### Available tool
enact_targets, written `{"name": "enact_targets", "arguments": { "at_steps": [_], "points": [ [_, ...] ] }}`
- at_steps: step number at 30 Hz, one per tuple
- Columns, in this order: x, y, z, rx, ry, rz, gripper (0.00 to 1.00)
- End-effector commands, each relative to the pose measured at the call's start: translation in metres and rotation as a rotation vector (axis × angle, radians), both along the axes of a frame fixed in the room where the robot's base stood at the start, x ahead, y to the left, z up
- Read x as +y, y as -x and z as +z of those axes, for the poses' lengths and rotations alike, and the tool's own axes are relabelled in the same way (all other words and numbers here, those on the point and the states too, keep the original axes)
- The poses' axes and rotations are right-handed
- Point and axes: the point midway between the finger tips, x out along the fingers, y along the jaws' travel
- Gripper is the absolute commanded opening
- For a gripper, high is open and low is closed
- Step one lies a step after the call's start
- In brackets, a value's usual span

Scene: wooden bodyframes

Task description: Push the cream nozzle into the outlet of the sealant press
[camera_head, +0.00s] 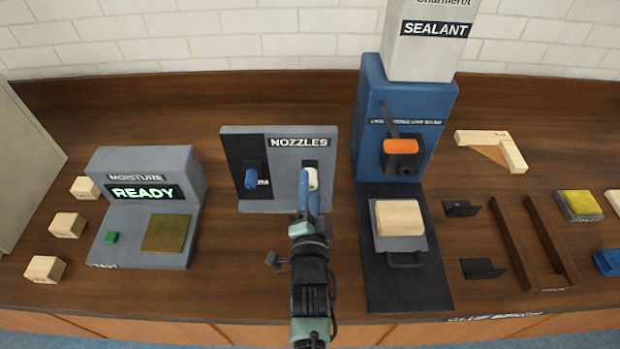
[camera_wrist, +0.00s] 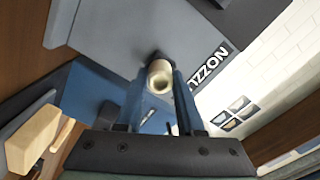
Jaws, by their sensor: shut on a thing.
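The cream nozzle (camera_head: 312,179) is at the right slot of the grey nozzle rack (camera_head: 290,195), labelled NOZZLES. It also shows in the wrist view (camera_wrist: 160,73), pale and round-ended, between my blue fingers. My gripper (camera_head: 309,192) is shut on the cream nozzle in front of the rack; whether the nozzle is still seated there cannot be told. The blue sealant press (camera_head: 371,100) stands to the right, with an orange part (camera_head: 400,146) on a dark block (camera_head: 402,166). The outlet opening itself is not clearly seen.
A blue nozzle (camera_head: 251,179) sits in the rack's left slot. A wooden block (camera_head: 399,217) rests on the press's tray. The moisture tester (camera_head: 150,185) reads READY at left. A wooden frame (camera_head: 540,240) and a corner piece (camera_head: 495,148) lie at right.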

Motion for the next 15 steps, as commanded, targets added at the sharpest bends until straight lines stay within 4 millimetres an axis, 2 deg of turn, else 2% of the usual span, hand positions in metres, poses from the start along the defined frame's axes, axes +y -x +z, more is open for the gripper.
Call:
{"name": "enact_targets", "arguments": {
  "at_steps": [15],
  "points": [
    [-0.0002,0.0074,0.0004,-0.001,-0.001,-0.001,0.0]
  ]
}}
